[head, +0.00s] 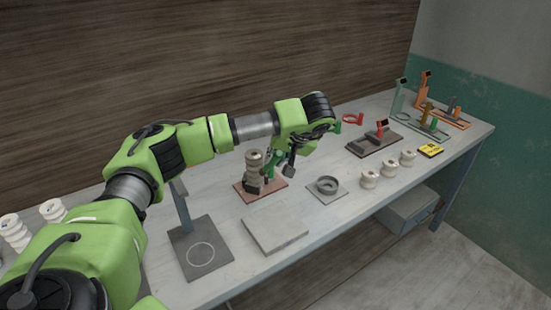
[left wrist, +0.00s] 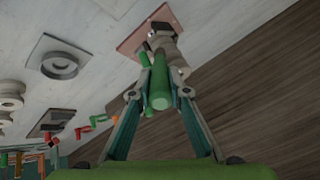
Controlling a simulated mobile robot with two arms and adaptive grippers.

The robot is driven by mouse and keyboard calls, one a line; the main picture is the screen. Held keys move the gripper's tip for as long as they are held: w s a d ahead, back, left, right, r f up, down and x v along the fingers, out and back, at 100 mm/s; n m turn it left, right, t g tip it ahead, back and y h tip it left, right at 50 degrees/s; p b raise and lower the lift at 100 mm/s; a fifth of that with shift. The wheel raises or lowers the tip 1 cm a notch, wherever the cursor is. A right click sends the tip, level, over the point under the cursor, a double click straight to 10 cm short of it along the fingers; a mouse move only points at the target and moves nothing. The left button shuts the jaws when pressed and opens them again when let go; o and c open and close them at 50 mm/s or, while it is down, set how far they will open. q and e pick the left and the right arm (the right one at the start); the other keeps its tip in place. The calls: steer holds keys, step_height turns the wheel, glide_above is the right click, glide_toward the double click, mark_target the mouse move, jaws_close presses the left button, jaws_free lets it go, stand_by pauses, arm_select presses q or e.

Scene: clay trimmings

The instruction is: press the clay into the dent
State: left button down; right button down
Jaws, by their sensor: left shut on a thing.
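A grey-brown stacked, ridged piece (head: 253,168) stands upright on a reddish-brown plate (head: 242,189); it also shows at the top of the left wrist view (left wrist: 166,42). My left gripper (head: 284,163) is just right of this piece, pointing down. It is shut on a green cylindrical thing (left wrist: 158,88), which lies between the fingers and reaches toward the piece. Whether the green thing touches the piece I cannot tell. I cannot make out a dent or a separate lump of clay. My right gripper is not in view.
A grey ring on a plate (head: 327,185) lies to the right, with several pale spools (head: 369,179) beyond. A flat grey slab (head: 275,228) and a dark stand with a white circle (head: 201,254) are nearer. Red and orange fixtures (head: 380,130) stand at the far right.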

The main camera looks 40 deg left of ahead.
arm_select(q)
steer(key=shift+w+a, duration=0.1)
steer(key=shift+a, duration=0.25)
stand_by(0.5)
steer(key=shift+r, duration=0.1)
stand_by(0.6)
steer(key=shift+d+r+p, duration=0.3)
steer(key=shift+d+p, duration=0.1)
steer(key=shift+p, duration=0.1)
steer(key=d+p, duration=0.1)
steer(key=s+d+r, duration=0.1)
steer(key=d, duration=0.1)
steer(key=s+d+r+p, duration=0.1)
steer(key=shift+s+d+r+p, duration=0.1)
steer(key=shift+s+d+p, duration=0.05)
steer(key=shift+d+p, duration=0.25)
stand_by(0.3)
